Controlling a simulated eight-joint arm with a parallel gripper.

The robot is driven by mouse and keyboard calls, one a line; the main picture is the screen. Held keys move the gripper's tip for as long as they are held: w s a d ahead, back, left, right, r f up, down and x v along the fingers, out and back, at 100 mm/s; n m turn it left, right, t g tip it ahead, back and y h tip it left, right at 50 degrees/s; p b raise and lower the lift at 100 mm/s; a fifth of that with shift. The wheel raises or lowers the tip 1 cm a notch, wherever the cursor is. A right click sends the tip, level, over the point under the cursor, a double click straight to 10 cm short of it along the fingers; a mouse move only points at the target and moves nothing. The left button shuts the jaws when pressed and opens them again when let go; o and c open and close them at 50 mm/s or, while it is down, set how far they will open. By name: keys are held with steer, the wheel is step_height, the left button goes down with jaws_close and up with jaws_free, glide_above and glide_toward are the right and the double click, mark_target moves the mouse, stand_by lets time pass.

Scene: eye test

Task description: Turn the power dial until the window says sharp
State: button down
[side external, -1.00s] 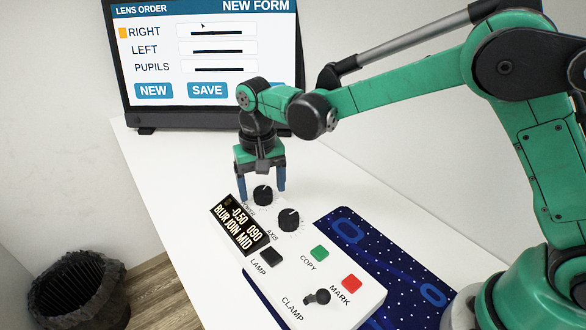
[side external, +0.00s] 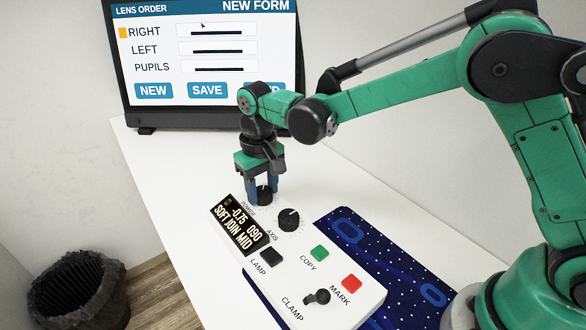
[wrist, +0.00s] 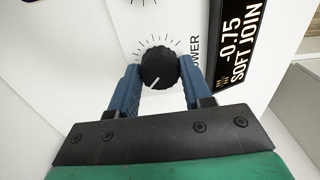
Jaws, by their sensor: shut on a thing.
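The power dial (side external: 264,195) is a black knurled knob with a white pointer line, at the far end of the white control box. It also shows in the wrist view (wrist: 159,68). My gripper (side external: 264,196) is shut on it, with one blue finger on each side, as the wrist view (wrist: 160,78) shows. The display window (side external: 238,226) is black with pale letters and reads -0.75, 090, SOFT JOIN MID. In the wrist view the window (wrist: 243,45) shows -0.75 and SOFT JOIN, partly cut off.
The axis dial (side external: 288,219) stands close beside the power dial. The box also has a black lamp button (side external: 271,257), a green copy button (side external: 320,253), a red mark button (side external: 351,283) and a clamp lever (side external: 318,297). A lens order screen (side external: 205,60) stands behind.

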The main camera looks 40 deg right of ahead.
mark_target(263, 190)
steer(key=shift+n, duration=0.9)
steer(key=shift+c, duration=1.8)
jaws_free()
steer(key=shift+r, duration=0.1)
steer(key=shift+r, duration=2.75)
